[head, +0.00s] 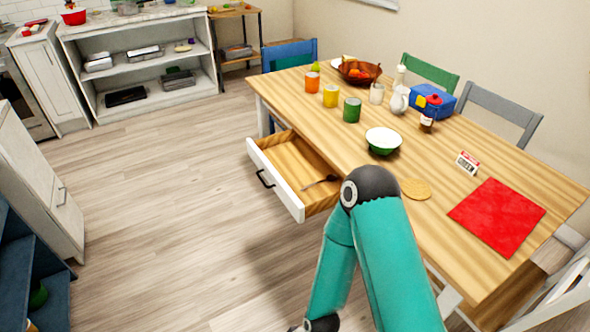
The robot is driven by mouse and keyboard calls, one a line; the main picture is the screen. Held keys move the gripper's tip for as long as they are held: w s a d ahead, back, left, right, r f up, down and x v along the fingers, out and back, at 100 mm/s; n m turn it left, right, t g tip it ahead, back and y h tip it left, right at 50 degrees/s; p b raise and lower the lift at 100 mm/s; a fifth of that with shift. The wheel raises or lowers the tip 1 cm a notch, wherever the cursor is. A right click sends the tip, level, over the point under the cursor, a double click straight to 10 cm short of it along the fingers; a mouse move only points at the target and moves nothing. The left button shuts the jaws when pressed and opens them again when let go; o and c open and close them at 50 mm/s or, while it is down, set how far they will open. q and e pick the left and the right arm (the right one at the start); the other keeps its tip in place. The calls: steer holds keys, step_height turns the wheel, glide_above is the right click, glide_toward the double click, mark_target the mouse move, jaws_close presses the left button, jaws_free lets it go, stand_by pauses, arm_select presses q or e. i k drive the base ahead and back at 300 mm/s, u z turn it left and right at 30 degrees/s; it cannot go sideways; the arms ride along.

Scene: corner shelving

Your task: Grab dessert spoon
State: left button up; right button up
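A dark spoon (318,182) lies in the open drawer (285,168) of the wooden table (425,215), near the drawer's right end. The drawer has a white front with a dark handle and is pulled out toward the left of the table. A teal arm of mine rises from the bottom of the view, its dark elbow joint close to the drawer's right corner and the table edge. Its gripper is not visible; the lower link runs down to the bottom edge. The other arm does not show.
Open shelving (140,60) stands at the back left. The floor left of the drawer is clear.

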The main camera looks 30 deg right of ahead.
mark_target(331, 177)
steer(key=z, duration=0.15)
steer(key=i, duration=0.85)
steer(key=z, duration=0.65)
